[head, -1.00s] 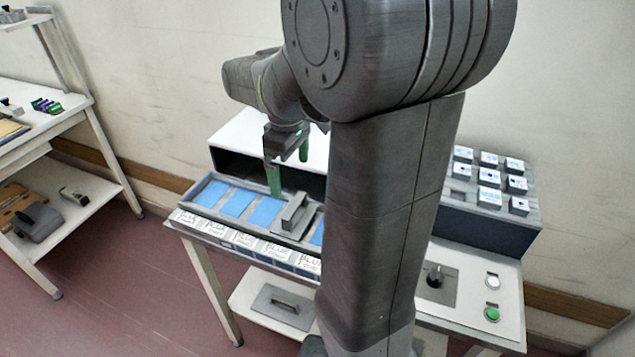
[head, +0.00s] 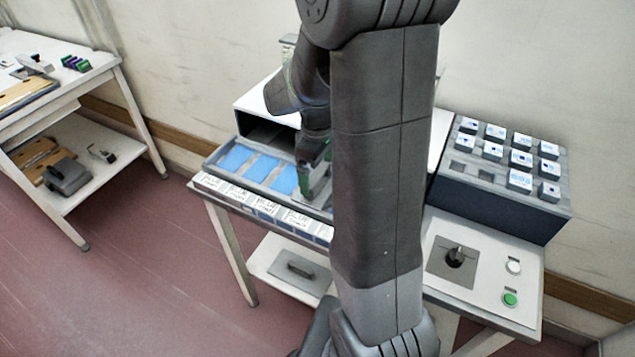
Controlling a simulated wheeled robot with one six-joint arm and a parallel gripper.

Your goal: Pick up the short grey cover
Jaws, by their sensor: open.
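A short grey cover (head: 318,207) with a raised handle lies on the blue-panelled tray (head: 213,165) at the front of the white tunnel. My arm hides its right part. My gripper (head: 314,176), with green fingers, is open and points down at the cover's handle. Its fingers are low over the cover; I cannot tell whether they touch it or stand on both sides of the handle. Another grey plate with a handle (head: 298,267) lies on the white shelf below.
A dark rack with several white blocks (head: 520,181) stands at the right. A control panel with a knob (head: 455,257) and a green button (head: 510,299) is in front of it. A workbench with tools (head: 62,88) stands at the left, apart across red floor.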

